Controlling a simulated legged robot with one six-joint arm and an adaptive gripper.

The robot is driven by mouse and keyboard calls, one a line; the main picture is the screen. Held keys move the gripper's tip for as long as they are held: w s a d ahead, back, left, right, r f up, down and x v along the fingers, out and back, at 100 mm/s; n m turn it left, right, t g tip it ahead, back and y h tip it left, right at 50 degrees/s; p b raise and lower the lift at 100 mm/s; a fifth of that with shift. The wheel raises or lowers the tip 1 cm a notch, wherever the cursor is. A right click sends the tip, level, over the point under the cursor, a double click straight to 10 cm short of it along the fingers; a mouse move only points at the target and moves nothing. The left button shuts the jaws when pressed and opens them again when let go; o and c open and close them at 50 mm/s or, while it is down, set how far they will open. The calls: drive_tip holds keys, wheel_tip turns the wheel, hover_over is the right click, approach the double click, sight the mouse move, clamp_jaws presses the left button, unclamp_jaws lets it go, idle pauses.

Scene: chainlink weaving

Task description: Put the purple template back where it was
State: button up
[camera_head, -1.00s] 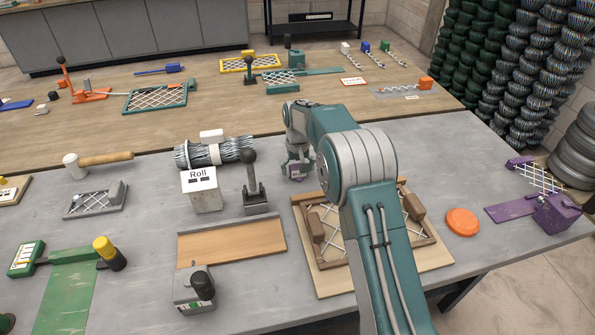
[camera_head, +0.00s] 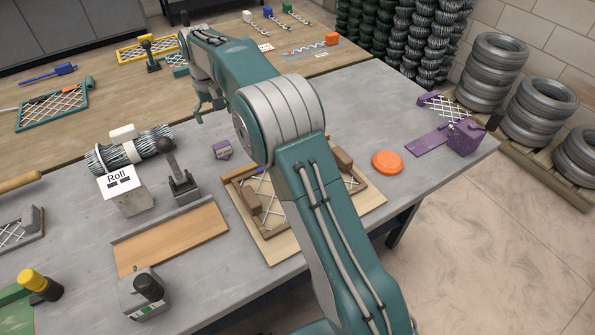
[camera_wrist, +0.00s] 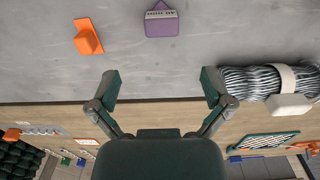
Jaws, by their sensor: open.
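The small purple template (camera_head: 222,150) lies on the grey table, just behind the wooden frame in the head view. It also shows near the top of the wrist view (camera_wrist: 161,24), with a pale, marked strip along one edge. My gripper (camera_head: 210,109) is raised above the table, behind the template and clear of it. In the wrist view my gripper (camera_wrist: 160,82) has its two fingers spread wide with nothing between them. My arm hides part of the wooden frame.
A wire roll (camera_head: 130,150) and a black-handled lever (camera_head: 180,178) stand left of the template. The wooden frame (camera_head: 262,238) is in front. An orange disc (camera_head: 387,162) and a purple station (camera_head: 466,138) are to the right.

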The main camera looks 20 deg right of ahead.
drive_tip(key=s+d+r+m+t, duration=0.1)
drive_tip(key=s+d+r, duration=0.3)
drive_tip(key=s+r, duration=0.4)
drive_tip(key=s+d+r+t, duration=0.2)
drive_tip(key=s+d+r, duration=0.3)
drive_tip(key=s, duration=0.5)
drive_tip(key=s+d+f+t, duration=0.1)
drive_tip(key=s+d+f, duration=0.1)
drive_tip(key=s, duration=0.8)
drive_tip(key=s+d+f+m+t, duration=0.1)
drive_tip(key=s, duration=1)
drive_tip(key=shift+s+d+f+t, duration=0.2)
drive_tip(key=shift+d+f+t, duration=0.1)
drive_tip(key=shift+d+f, duration=0.1)
